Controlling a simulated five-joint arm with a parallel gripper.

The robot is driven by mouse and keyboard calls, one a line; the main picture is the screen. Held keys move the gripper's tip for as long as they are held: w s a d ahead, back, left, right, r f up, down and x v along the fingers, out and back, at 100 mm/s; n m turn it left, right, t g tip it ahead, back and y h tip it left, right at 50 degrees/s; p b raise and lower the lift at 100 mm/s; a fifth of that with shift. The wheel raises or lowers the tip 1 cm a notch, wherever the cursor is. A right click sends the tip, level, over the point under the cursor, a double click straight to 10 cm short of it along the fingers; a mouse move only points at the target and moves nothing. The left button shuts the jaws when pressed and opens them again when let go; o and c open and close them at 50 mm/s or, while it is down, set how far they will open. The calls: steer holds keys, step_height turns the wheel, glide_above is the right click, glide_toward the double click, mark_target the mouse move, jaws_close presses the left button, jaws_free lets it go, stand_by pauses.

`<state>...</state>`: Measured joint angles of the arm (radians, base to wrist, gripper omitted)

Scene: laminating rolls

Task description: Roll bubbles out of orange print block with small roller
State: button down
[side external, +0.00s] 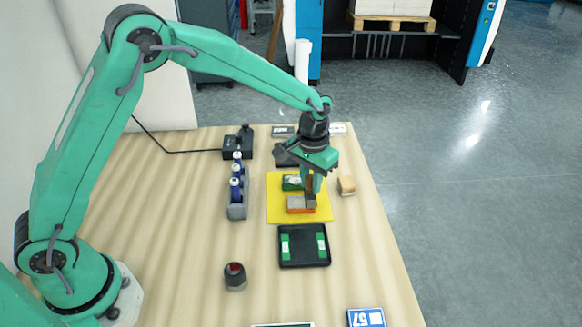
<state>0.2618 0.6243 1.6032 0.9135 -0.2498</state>
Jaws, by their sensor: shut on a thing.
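The orange print block (295,209) lies on a yellow mat (276,212), with a grey upper face showing. My gripper (311,186) points down over the mat. It is shut on what appears to be the small roller (311,201), a small dark piece at the right end of the orange block. The roller's lower part seems to meet the block's top, but contact is too small to tell. A green block (291,183) lies on the mat just behind, partly hidden by my gripper.
A black tray (303,262) with two green strips lies in front of the mat. A grey rack (237,211) of blue bottles stands left. A wooden block (347,185) is right, near the table edge. A dark red-topped knob (235,277) stands front left.

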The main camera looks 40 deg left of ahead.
steer(key=shift+s+a, duration=0.1)
steer(key=shift+a, duration=0.05)
steer(key=shift+s+a, duration=0.2)
steer(key=shift+s, duration=0.1)
stand_by(0.4)
steer(key=shift+s+a, duration=0.25)
steer(key=shift+a, duration=0.05)
steer(key=shift+s+a, duration=0.1)
steer(key=shift+s+a, duration=0.2)
steer(key=shift+s+a, duration=0.1)
stand_by(0.4)
steer(key=shift+s+a, duration=0.2)
steer(key=shift+s+a, duration=0.3)
steer(key=shift+a, duration=0.05)
